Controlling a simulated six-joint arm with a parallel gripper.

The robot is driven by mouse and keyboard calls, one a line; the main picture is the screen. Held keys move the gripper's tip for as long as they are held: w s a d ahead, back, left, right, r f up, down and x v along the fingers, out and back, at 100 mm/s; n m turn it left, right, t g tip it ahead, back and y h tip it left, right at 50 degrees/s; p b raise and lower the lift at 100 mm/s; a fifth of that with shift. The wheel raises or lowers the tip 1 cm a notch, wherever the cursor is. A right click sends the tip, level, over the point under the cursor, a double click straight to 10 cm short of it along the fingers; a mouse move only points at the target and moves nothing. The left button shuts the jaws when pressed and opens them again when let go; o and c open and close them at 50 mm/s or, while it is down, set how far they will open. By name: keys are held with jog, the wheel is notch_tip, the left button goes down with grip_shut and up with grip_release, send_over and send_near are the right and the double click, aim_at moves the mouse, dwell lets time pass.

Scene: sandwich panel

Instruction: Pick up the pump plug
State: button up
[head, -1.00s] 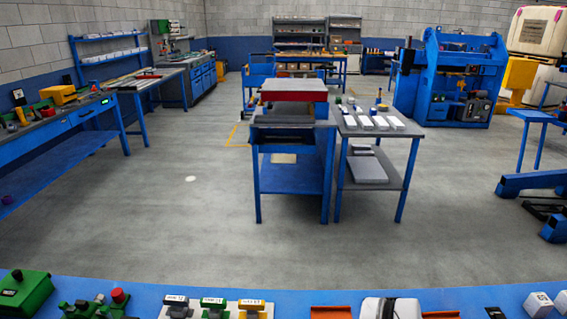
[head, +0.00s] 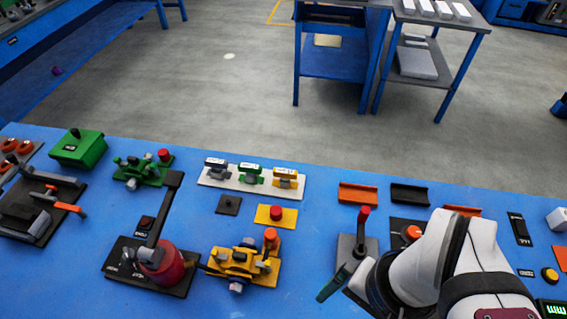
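Three small plug-like pieces stand in a row on a white plate (head: 209,180) near the bench's far edge in the head view. The left one is grey (head: 215,168), the middle one green (head: 250,174) and the right one yellow (head: 285,178). Each has a pale label on top, too small to read, so I cannot tell which is the pump plug. My white arm shows at the lower right, well away from these pieces. Its gripper fingers cannot be made out. A slim dark green piece (head: 333,283) shows beside the arm; I cannot tell what it belongs to.
A red cylinder (head: 165,268) with a tall dark lever stands in front of the plate, and a yellow valve assembly (head: 240,262) sits beside it. A grey block (head: 352,250) with a red-knobbed lever stands near my arm. A yellow pad (head: 270,222) with a red button lies just before the plate.

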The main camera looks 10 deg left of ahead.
jog(key=shift+c, duration=0.3)
jog(key=c, duration=0.4)
jog(key=shift+o, duration=0.2)
jog(key=n+h, duration=0.2)
jog(key=n, duration=1.8)
send_over(271, 233)
notch_tip(271, 233, down, 3)
notch_tip(271, 233, down, 15)
jog(key=shift+r, duration=0.15)
